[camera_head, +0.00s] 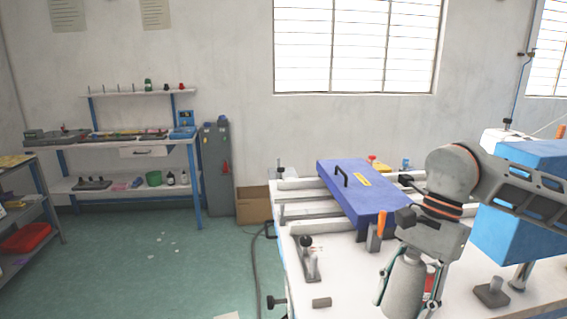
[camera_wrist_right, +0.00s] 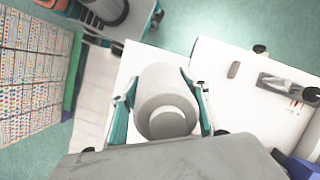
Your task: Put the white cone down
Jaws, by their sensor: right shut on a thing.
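The white cone (camera_head: 403,279) is pale grey-white and hangs below my right wrist in the head view. My right gripper (camera_head: 407,300) is shut on it, with one finger on each side. In the right wrist view the cone (camera_wrist_right: 165,105) sits between the two teal-and-grey fingers, its round end with a small knob facing the camera. It appears over the edge of the white table (camera_wrist_right: 228,98) there. The head view cuts off near the cone's lower end, so I cannot tell whether it touches anything. My left gripper is not in view.
On the white worktable (camera_head: 370,300) stand a blue machine (camera_head: 350,190), a toggle clamp (camera_head: 309,262), a small grey block (camera_head: 321,302) and an orange-handled tool (camera_head: 381,222). A large blue box-like unit (camera_head: 520,235) is at right. A tool bench (camera_head: 130,140) stands by the wall.

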